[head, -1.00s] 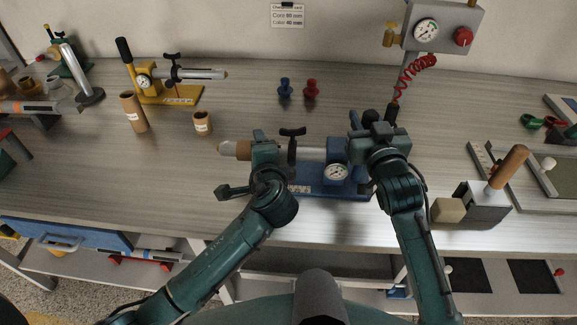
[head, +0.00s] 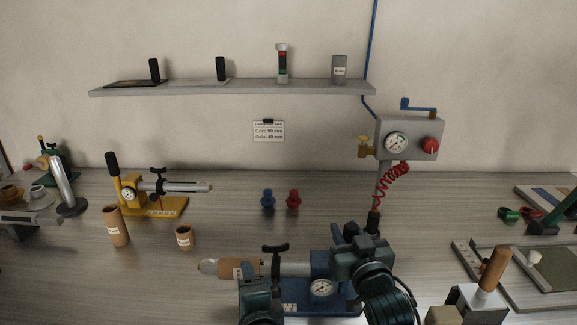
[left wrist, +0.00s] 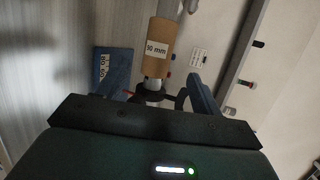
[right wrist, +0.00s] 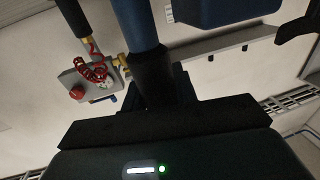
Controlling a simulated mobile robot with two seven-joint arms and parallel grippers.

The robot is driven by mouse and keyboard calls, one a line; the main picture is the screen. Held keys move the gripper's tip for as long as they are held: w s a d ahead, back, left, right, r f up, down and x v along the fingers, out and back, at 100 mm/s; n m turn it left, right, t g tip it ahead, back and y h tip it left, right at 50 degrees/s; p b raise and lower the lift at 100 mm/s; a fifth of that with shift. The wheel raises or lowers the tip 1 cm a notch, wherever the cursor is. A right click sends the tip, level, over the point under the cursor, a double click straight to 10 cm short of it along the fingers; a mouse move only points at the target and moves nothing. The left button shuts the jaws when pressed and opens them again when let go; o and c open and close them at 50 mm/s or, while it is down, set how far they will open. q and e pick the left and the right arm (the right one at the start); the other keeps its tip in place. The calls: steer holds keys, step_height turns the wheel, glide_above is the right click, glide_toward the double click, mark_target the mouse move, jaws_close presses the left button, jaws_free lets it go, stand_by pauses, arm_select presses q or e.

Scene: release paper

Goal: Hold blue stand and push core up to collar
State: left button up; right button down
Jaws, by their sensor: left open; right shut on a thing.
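The blue stand (head: 291,310) holds a grey shaft (head: 294,270) lying level, with a round gauge (head: 322,288) on its block. The brown core (head: 228,268) is on the shaft near its left tip. It also shows in the left wrist view (left wrist: 160,50), labelled 90 mm. The black collar with a T-handle (head: 275,248) is right of the core; in the left wrist view (left wrist: 150,92) a short bit of shaft shows between them. My left gripper (head: 256,285) is open, near the core's right end. My right gripper (head: 365,240) is shut on the stand's black-sleeved handle (right wrist: 152,75).
A yellow stand (head: 165,205), two loose brown tubes (head: 116,228) (head: 184,238) and blue and red pegs (head: 267,200) (head: 293,200) stand behind. A grey control box (head: 408,138) with a red coiled hose is beyond my right gripper. A wood-handled block (head: 480,300) stands right.

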mark_target(237, 273)
arm_select(q)
steer(key=shift+a, duration=0.1)
steer(key=s+a+r+m+h, duration=0.1)
steer(key=s+a+m+h, duration=0.1)
steer(key=s+a+h, duration=0.15)
steer(key=shift+h, duration=0.35)
steer(key=x, duration=1.2)
steer(key=shift+w+r, duration=0.1)
steer(key=shift+w, duration=0.25)
steer(key=c, duration=1.1)
steer(key=shift+d, duration=0.25)
